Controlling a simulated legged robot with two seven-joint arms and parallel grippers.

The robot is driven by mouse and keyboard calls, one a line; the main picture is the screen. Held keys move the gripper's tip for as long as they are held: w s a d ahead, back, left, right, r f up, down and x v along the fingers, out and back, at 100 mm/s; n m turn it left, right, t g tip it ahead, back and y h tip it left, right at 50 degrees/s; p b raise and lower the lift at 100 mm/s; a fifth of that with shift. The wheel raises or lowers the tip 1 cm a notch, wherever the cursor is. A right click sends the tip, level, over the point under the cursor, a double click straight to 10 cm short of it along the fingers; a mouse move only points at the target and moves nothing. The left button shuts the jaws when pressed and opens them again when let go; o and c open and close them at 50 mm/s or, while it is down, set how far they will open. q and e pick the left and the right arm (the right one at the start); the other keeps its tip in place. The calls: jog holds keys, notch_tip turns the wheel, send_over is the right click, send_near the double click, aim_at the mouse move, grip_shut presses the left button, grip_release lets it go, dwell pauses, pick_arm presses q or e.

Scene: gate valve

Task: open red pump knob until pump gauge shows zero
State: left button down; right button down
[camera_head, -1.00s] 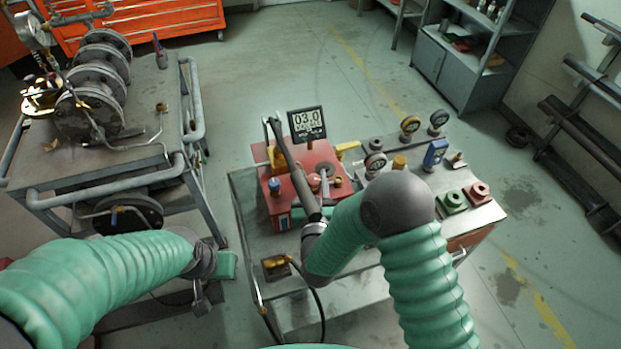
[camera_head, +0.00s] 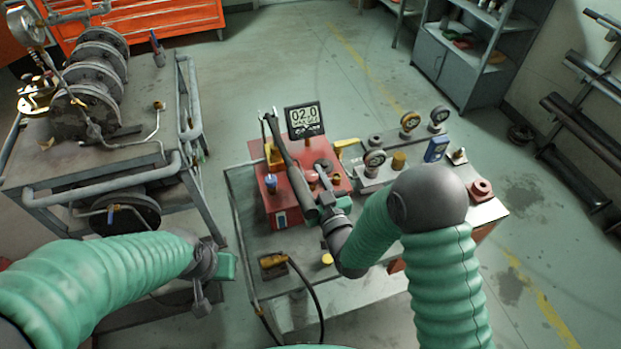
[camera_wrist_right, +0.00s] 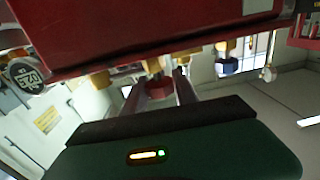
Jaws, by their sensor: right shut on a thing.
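The red pump (camera_head: 283,212) stands on the bench, with its digital gauge (camera_head: 304,119) behind it reading 02.0. My right gripper (camera_head: 322,180) reaches the pump's front right beside the long dark pump lever (camera_head: 291,165). In the right wrist view its two fingers (camera_wrist_right: 162,84) are shut around the red knob (camera_wrist_right: 158,86) below the pump's edge. The knob is hidden in the head view. The gauge also shows upside down in the wrist view (camera_wrist_right: 28,76). My left gripper (camera_head: 207,275) hangs at the left, away from the pump; its fingers are unclear.
The metal bench (camera_head: 283,262) also holds round dial gauges (camera_head: 410,121), a red valve part (camera_head: 481,189) and a yellow connector (camera_head: 273,261) with a black hose. A cart (camera_head: 182,165) with flanged pipework stands at the left. Floor behind the bench is clear.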

aim_at(312, 174)
jog(key=n+g+y+b, duration=0.1)
jog(key=n+g+y, duration=0.1)
jog(key=y, duration=0.1)
jog(key=n+g+y, duration=0.1)
jog(key=n+y, duration=0.1)
jog(key=y, duration=0.1)
jog(key=shift+d+f+n+g+b, duration=0.2)
jog(key=shift+n+g+b, duration=0.1)
jog(key=shift+g+b, duration=0.1)
jog(key=n+g+y, duration=0.3)
jog(key=n+g, duration=0.1)
jog(key=g, duration=0.1)
jog(key=shift+a+y, duration=0.1)
jog(key=shift+y, duration=0.3)
jog(key=shift+r+n+g+y+b, duration=0.15)
jog(key=shift+n+g+y+b, duration=0.3)
jog(key=shift+n+g, duration=0.7)
jog(key=shift+g, duration=0.55)
jog(key=c, duration=1)
grip_release()
notch_tip(312, 174, up, 3)
jog(key=shift+w+r+p, duration=0.1)
jog(key=shift+r+p, duration=0.05)
jog(key=shift+p, duration=0.15)
jog(key=s+r, duration=0.1)
jog(key=s, duration=1.5)
jog(key=shift+r, duration=0.35)
